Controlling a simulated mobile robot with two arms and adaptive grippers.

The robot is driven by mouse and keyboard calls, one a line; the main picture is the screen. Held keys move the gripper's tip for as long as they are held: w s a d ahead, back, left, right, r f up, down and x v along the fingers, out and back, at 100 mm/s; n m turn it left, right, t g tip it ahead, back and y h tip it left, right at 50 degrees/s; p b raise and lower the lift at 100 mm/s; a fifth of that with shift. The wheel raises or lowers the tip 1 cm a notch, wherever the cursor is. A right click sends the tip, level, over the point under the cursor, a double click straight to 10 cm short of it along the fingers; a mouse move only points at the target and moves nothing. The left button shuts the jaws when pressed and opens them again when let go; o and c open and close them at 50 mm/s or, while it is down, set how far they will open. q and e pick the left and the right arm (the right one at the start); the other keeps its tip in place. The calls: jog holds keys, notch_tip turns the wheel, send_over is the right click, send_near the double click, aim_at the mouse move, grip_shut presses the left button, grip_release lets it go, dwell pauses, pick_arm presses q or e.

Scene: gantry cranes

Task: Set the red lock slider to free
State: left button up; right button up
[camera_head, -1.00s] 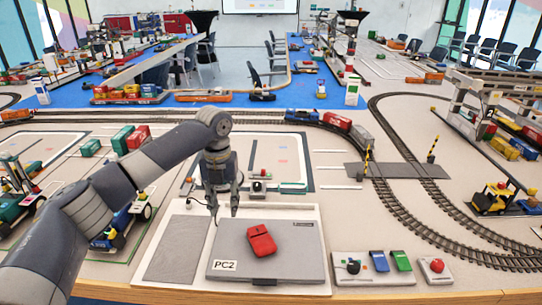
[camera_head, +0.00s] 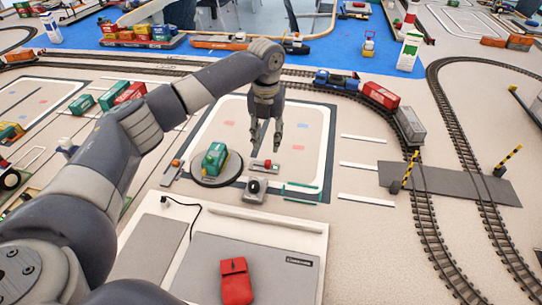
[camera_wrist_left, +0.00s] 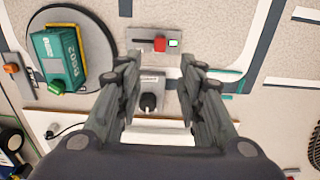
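The red lock slider (camera_head: 267,164) is a small red block on a grey plate, beside the turntable. In the left wrist view the red slider (camera_wrist_left: 159,43) sits at the right end of a dark slot, next to a small pale-green indicator (camera_wrist_left: 173,43). My left gripper (camera_head: 265,143) points down above the plate, with its fingers apart and empty. In the left wrist view the open left gripper (camera_wrist_left: 160,65) has its fingertips on either side below the slider, apart from it. My right gripper is not in view.
A grey box with a black knob (camera_wrist_left: 148,102) lies between the fingers, nearer me than the slider. A turntable (camera_head: 193,179) carries a green locomotive (camera_head: 215,159) to the left. Rails curve on the right.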

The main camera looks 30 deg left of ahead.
pick_arm(q)
send_over(267, 164)
notch_tip(267, 164, down, 5)
jog(key=shift+s+f, duration=0.1)
notch_tip(267, 164, down, 3)
jog(key=shift+f, duration=0.5)
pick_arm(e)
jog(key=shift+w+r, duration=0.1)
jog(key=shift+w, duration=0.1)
pick_arm(q)
jog(key=shift+c, duration=0.2)
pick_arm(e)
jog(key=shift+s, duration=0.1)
pick_arm(q)
grip_shut()
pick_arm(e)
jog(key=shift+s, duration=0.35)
